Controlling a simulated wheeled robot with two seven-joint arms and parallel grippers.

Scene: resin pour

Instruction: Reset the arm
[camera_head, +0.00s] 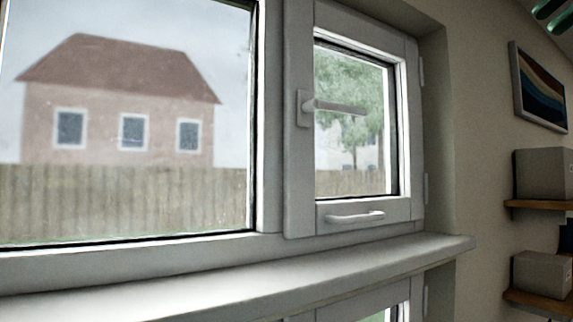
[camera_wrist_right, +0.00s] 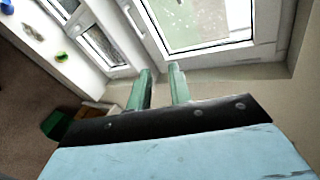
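My right gripper (camera_head: 552,14) shows only as green fingertips at the top right corner of the head view, by the wall and far from the window. In the right wrist view its two green fingers (camera_wrist_right: 159,80) stand apart with nothing between them, so it is open and empty. The black and pale blue gripper body fills the lower part of that view. My left gripper is in neither view.
A small window sash (camera_head: 300,206) looks shut, with a horizontal lever handle (camera_head: 337,107) and a pull handle (camera_head: 355,217). A white sill (camera_head: 230,275) runs below. At right are a framed picture (camera_head: 538,88) and shelves (camera_head: 540,204) with boxes (camera_head: 545,174).

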